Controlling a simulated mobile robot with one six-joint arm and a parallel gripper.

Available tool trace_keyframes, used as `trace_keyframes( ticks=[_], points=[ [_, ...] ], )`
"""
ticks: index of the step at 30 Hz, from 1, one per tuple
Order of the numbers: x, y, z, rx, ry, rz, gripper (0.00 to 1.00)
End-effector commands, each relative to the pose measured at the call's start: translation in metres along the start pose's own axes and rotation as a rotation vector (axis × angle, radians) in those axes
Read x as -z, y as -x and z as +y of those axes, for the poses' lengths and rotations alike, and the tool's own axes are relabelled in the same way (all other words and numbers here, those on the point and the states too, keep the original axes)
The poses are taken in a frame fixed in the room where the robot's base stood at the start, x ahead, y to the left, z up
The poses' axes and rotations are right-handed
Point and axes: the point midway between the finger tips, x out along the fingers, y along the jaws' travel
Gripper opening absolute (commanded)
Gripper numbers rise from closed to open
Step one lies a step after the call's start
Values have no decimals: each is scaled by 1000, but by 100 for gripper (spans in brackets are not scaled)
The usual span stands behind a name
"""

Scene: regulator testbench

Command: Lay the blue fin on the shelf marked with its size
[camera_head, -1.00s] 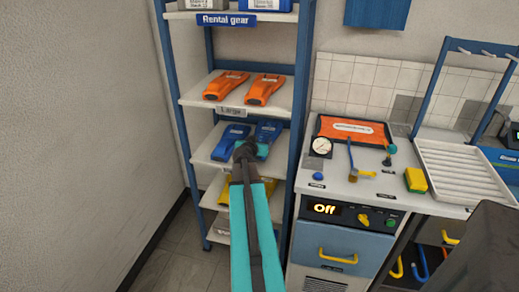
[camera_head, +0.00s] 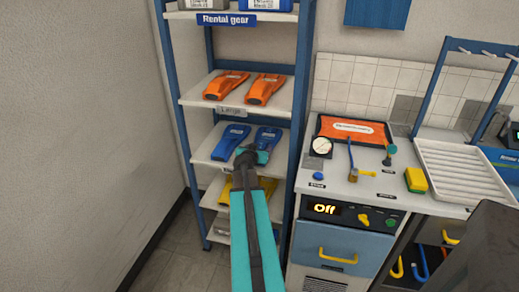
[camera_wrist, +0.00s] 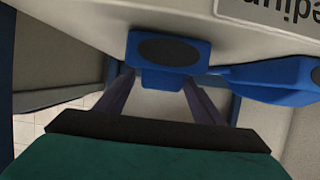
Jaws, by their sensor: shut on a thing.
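The blue fin (camera_head: 269,136) is at the right half of the middle shelf (camera_head: 205,152), flat; I cannot tell whether it touches the shelf. My gripper (camera_head: 247,158) reaches it from the front and is shut on its near end. In the wrist view the held fin (camera_wrist: 165,50) sits between the fingers (camera_wrist: 160,98). A second blue fin (camera_head: 231,141) lies to its left on the same shelf; it also shows in the wrist view (camera_wrist: 268,80). The shelf's label (camera_wrist: 285,12) is upside down in the wrist view, partly cut off, reading "...dium".
Orange fins (camera_head: 226,86) lie on the shelf above, labelled "Large" (camera_head: 231,110). Yellow items (camera_head: 230,188) are on the shelf below, partly behind my arm. A blue rack post (camera_head: 299,110) stands close on the right, beside a bench (camera_head: 345,190) with a gauge.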

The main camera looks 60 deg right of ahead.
Motion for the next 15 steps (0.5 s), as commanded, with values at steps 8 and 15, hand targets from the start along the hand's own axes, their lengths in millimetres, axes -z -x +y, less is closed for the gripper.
trace_keyframes(
  ticks=[8, 15],
  points=[
    [-1, 0, 0, 0, 0, 0, 81],
    [0, 0, 0, 0, 0, 0, 81]
  ],
)
